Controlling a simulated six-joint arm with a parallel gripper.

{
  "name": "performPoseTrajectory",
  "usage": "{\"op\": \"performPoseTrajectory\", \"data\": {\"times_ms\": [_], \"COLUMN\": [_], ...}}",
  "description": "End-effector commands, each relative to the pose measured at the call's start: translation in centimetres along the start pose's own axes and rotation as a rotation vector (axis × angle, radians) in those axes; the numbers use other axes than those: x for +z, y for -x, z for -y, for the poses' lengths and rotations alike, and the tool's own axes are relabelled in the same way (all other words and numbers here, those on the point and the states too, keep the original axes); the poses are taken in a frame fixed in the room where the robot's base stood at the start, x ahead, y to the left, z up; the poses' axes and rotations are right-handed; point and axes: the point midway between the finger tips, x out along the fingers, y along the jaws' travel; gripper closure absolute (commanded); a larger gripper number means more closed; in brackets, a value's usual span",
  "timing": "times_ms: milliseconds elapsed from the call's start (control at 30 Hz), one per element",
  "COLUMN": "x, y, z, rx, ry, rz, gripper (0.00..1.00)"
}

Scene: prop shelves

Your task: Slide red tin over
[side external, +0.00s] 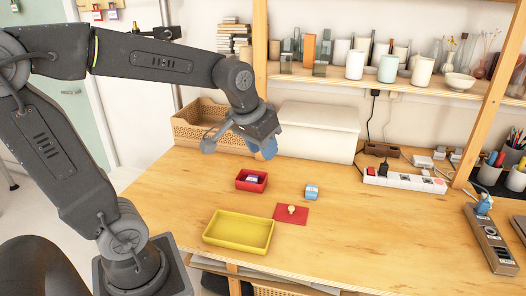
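A small red open tin (240,186) sits on the wooden table, below my gripper in the picture. A dark and pale item (252,179) lies inside it; I cannot make out what it is. My gripper (264,151) is above the table, behind the red tin in the picture, and appears apart from it. A blue part shows at its end. The fingers are too small and turned away to tell whether they are open or shut.
A yellow tray (236,244) stands in front of the red tin. A flat red piece with a pale knob (291,210) lies right of the tray. A small blue and white item (312,192) stands behind it. A white box (318,132), wicker basket (190,130) and power strip (405,181) line the back.

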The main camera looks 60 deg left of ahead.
Motion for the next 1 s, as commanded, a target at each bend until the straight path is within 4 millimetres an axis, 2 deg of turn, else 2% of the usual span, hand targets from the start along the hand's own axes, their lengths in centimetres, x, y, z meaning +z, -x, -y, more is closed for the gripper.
{"op": "performPoseTrajectory", "data": {"times_ms": [33,200,367,500,700,800,1000], "x": [-1.4,-5.5,-8.7,-10.5,-11.7,-11.8,-11.7], "y": [-1.1,-4.7,-8.8,-12.9,-18.3,-20.1,-21.8], "z": [0.9,3.9,7.5,11.1,15.9,17.6,19.1], "rx": [-0.013,-0.049,-0.08,-0.106,-0.134,-0.143,-0.151], "ry": [0.034,0.141,0.242,0.331,0.437,0.471,0.503], "rz": [0.02,0.067,0.111,0.15,0.193,0.207,0.219], "gripper": [0.67,0.67,0.67,0.67,0.67,0.67,0.67]}}
